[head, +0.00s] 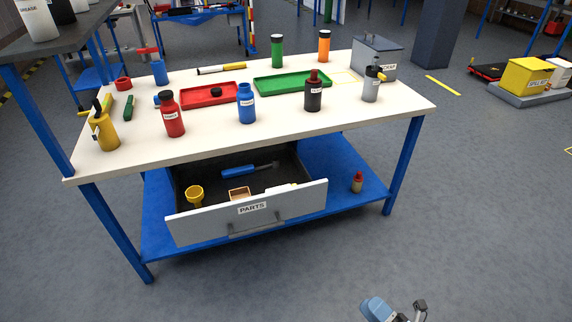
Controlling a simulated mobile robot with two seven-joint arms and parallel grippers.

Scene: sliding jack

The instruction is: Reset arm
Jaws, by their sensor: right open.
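My right gripper (405,311) shows at the bottom edge, right of the picture's middle. It is open, with nothing visible in it, and is low in front of the workbench, apart from it. Most of my right arm is out of the picture. My left gripper is not in view.
The white workbench top (310,122) bears several bottles, a red tray (195,104), a green tray (265,91) and a grey box (377,56). The PARTS drawer (290,208) below stands pulled open, holding a yellow cup (195,194). Floor (480,210) at right is clear.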

